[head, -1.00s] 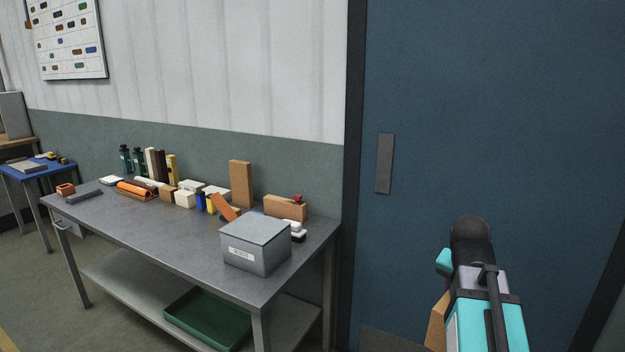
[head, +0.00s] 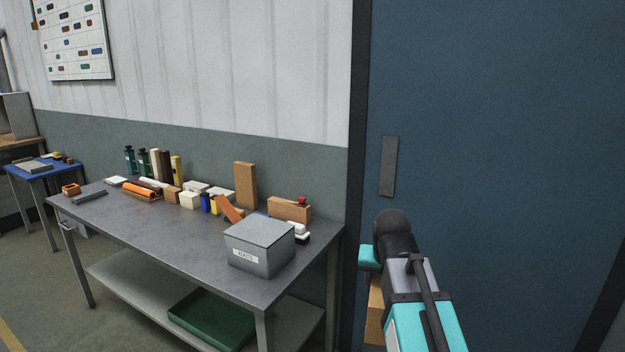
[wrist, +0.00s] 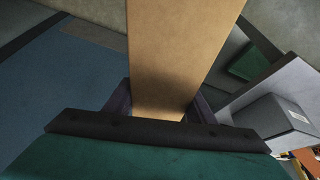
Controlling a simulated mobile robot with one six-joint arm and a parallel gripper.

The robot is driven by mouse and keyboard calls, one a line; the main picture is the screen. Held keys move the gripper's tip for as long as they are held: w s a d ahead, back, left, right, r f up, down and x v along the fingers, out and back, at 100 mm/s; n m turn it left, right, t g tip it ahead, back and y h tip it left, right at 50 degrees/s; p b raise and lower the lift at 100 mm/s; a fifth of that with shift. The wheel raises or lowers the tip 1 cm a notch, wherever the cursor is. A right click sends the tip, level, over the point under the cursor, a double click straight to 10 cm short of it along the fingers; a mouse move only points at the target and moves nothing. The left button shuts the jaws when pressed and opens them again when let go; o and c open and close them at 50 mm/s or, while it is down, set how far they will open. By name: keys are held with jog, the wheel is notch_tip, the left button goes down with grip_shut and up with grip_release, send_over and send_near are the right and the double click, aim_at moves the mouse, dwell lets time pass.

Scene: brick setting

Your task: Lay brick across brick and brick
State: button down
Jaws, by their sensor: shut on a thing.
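My gripper (wrist: 160,108) is shut on a long tan brick (wrist: 182,45), which extends away from the jaws in the wrist view. In the head view the held brick (head: 374,308) shows partly behind my arm, in front of the blue door and right of the workbench. On the bench, a tall tan brick (head: 245,185) stands upright near the back. A second tan brick (head: 288,210) lies to its right with a small red object on top. An orange-brown brick (head: 229,209) leans at a tilt in front. I cannot tell which of these the task means.
The grey workbench (head: 150,236) has a lidded grey box (head: 259,245) at its front right corner. Bottles, small blocks and an orange roll crowd its back. Its front left is mostly clear. A green tray (head: 212,320) sits on the lower shelf. A blue table (head: 45,170) stands far left.

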jog(key=shift+w+a+r+n+y, duration=0.15)
jog(key=shift+w+a+n, duration=0.15)
jog(key=shift+w+n, duration=0.2)
jog(key=shift+w+a+r+n+y, duration=0.15)
jog(key=shift+w+a+n, duration=0.15)
jog(key=shift+w+n, duration=0.15)
jog(key=shift+n, duration=0.45)
jog(key=shift+s, duration=0.1)
jog(key=shift+s+f, duration=0.85)
jog(key=shift+f, duration=0.25)
jog(key=shift+s+f, duration=0.8)
jog(key=shift+f, duration=0.3)
jog(key=shift+s+f, duration=0.85)
jog(key=shift+f, duration=0.25)
